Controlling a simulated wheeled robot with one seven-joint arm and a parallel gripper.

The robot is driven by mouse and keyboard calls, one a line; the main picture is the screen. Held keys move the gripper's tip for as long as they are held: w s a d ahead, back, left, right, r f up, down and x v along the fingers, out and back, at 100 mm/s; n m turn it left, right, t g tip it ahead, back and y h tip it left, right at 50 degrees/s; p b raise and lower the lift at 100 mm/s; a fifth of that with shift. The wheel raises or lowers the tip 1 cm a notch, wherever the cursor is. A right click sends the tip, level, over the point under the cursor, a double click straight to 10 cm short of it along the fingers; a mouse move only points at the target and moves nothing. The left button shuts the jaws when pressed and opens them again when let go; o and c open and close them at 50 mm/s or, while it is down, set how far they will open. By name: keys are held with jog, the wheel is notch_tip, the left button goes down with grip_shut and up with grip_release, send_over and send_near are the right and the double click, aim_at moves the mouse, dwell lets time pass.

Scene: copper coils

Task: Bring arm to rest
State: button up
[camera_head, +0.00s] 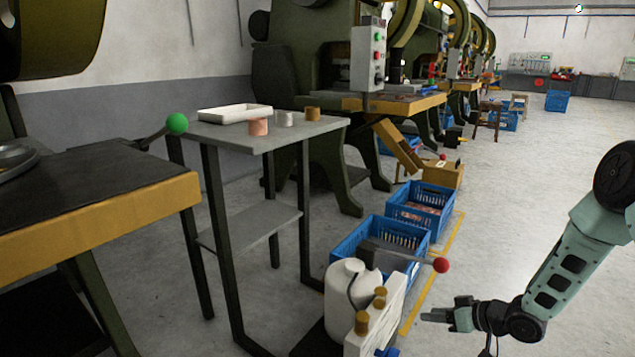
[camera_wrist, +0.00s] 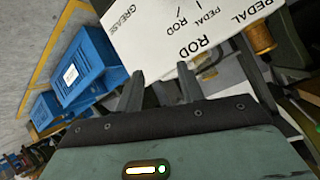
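My arm reaches down at the right of the head view, over the grey floor. My gripper (camera_head: 428,316) points left, to the right of a white panel (camera_head: 388,318) with brass-coloured cylinders on it. In the wrist view the two dark fingers of my gripper (camera_wrist: 161,82) stand apart with nothing between them. The white panel (camera_wrist: 185,28), lettered "PEDAL ROD" and "GREASE", shows beyond the fingertips. I cannot tell the exact gap between fingertips and panel.
A grey table (camera_head: 262,137) holds a white tray (camera_head: 235,114), a copper coil (camera_head: 258,127), a silver coil (camera_head: 284,119) and a brown coil (camera_head: 313,114). A red-knobbed lever (camera_head: 441,265) and blue crates (camera_head: 420,205) stand left of my arm. Open floor (camera_head: 540,170) lies behind.

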jog(key=s+a+r+g+h+p, duration=0.1)
jog(key=s+a+r+h, duration=0.2)
jog(key=r, duration=0.4)
jog(key=s+a+r+n+g+h+p, duration=0.1)
jog(key=s+a+r+p, duration=0.15)
jog(key=a+r, duration=0.4)
jog(key=s+a+r+g+h+p, duration=0.1)
jog(key=s+a+r, duration=0.25)
jog(key=r, duration=0.45)
jog(key=s+a+r+n+g+h+p, duration=0.15)
jog(key=s+r, duration=0.25)
jog(key=s, duration=0.5)
jog(key=s+r+g+p, duration=0.1)
jog(key=s+r+g, duration=0.1)
jog(key=s+r, duration=0.5)
jog(key=s+a+r+g+h+p, duration=0.1)
jog(key=s+r+g, duration=0.1)
jog(key=s, duration=1)
notch_tip(320, 180, up, 37)
jog(key=p, duration=3.7)
jog(key=shift+w+a, duration=0.25)
jog(key=shift+w, duration=0.2)
jog(key=shift+t, duration=0.25)
